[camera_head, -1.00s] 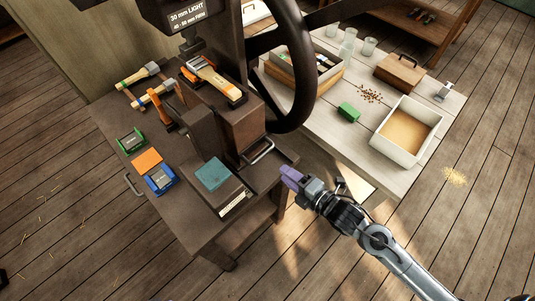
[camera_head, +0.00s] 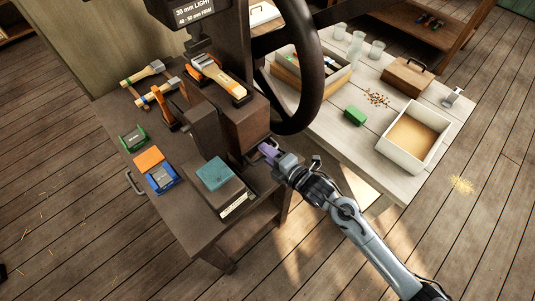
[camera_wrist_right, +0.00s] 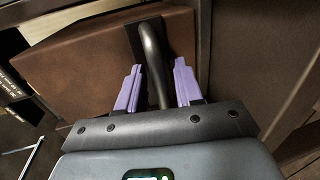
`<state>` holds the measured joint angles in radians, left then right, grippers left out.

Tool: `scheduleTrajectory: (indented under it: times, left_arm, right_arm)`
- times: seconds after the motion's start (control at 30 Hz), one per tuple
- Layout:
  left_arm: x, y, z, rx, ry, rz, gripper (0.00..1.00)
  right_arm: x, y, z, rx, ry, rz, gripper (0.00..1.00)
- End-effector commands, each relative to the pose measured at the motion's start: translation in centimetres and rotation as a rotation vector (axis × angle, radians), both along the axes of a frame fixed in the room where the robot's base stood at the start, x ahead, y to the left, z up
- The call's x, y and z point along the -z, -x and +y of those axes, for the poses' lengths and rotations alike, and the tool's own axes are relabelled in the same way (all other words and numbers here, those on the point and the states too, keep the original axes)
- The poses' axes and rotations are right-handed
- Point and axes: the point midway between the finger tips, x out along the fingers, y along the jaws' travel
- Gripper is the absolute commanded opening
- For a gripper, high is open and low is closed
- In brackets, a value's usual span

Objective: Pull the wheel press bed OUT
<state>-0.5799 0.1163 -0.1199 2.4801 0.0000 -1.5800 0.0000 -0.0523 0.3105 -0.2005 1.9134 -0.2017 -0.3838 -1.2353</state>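The dark handwheel press (camera_head: 225,55) stands on a brown bench, with its large wheel (camera_head: 313,75) at the right. A brown block (camera_head: 244,124), which seems to be the bed, sits at its base and also shows in the right wrist view (camera_wrist_right: 100,50). A dark bar handle (camera_wrist_right: 155,62) stands out from the block's face. My right gripper (camera_head: 266,150) is at this handle, which it mostly hides in the head view. In the wrist view its purple fingers (camera_wrist_right: 157,85) are apart, one on each side of the bar, with gaps visible. My left gripper is out of view.
A pale table (camera_head: 350,150) with boxes stands close at the right.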

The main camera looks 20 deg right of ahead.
Motion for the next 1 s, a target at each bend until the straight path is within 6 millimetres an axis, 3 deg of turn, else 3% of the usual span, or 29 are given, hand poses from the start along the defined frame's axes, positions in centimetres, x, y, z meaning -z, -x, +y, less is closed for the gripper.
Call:
scheduleTrajectory:
  times: [0.27, 0.53, 1.0]
  left_arm:
    - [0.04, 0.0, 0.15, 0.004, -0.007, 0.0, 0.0]
    - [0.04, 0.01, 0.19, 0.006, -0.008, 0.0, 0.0]
    - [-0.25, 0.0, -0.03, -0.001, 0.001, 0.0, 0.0]
  right_arm:
    - [0.03, -0.11, 0.07, -0.001, 0.0, 0.0, 0.35]
    - [0.03, -0.09, 0.07, 0.0, -0.001, 0.0, 0.0]
    - [-0.03, 0.26, 0.36, -0.009, 0.0, 0.001, 0.0]
